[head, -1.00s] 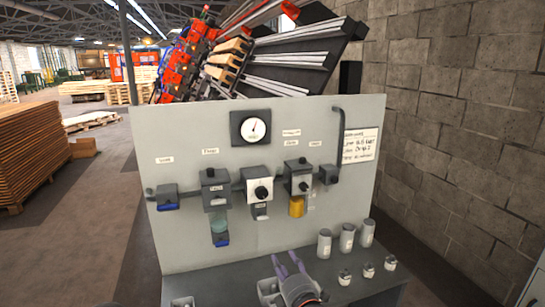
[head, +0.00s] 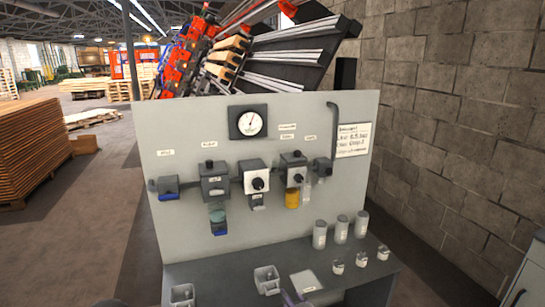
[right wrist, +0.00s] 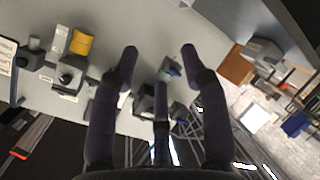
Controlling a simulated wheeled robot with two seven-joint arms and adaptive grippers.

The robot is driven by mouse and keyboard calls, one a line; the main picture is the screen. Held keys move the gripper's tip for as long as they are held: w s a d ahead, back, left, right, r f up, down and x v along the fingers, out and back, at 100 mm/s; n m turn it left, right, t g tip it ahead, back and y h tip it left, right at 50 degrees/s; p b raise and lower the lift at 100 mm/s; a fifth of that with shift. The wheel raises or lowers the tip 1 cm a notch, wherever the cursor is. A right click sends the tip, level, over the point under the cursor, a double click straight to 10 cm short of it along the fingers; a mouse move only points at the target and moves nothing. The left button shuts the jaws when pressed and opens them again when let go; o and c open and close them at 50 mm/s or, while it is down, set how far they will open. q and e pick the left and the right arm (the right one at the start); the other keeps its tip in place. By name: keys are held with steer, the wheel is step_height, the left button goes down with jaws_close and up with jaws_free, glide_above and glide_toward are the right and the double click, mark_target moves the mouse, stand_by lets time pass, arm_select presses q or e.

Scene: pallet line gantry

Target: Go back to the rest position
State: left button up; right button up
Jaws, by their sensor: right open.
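My right gripper (right wrist: 159,58) is open in the right wrist view, its two dark fingers wide apart with nothing held between them. Beyond the fingers is the grey panel (right wrist: 220,25) with its fittings, seen tilted. In the head view only a small purple part of my right gripper (head: 290,298) shows at the bottom edge, low over the bench; the rest is out of frame. My left gripper is not seen.
The upright panel (head: 200,125) carries a gauge (head: 248,122), valves and a yellow bowl (head: 292,198). On the bench (head: 230,255) stand several jars (head: 341,229), small containers (head: 266,279) and a pale square (head: 305,281). A block wall (head: 455,120) is right; stacked boards (head: 35,150) are left.

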steer(key=s+d+f+m+g, duration=0.1)
steer(key=s+f+m+g, duration=0.15)
steer(key=f, duration=0.45)
steer(key=s+d+f+m+g, duration=0.2)
steer(key=s+f+m, duration=0.15)
steer(key=f, duration=0.35)
steer(key=s+f+m+g, duration=0.4)
steer(key=s+f+m, duration=0.2)
steer(key=s, duration=0.6)
steer(key=s+d+f+m+g, duration=0.1)
steer(key=s+f+m+g, duration=0.3)
steer(key=s+f, duration=0.7)
steer(key=s+m, duration=0.2)
steer(key=shift+s+m, duration=0.15)
steer(key=shift+m, duration=0.25)
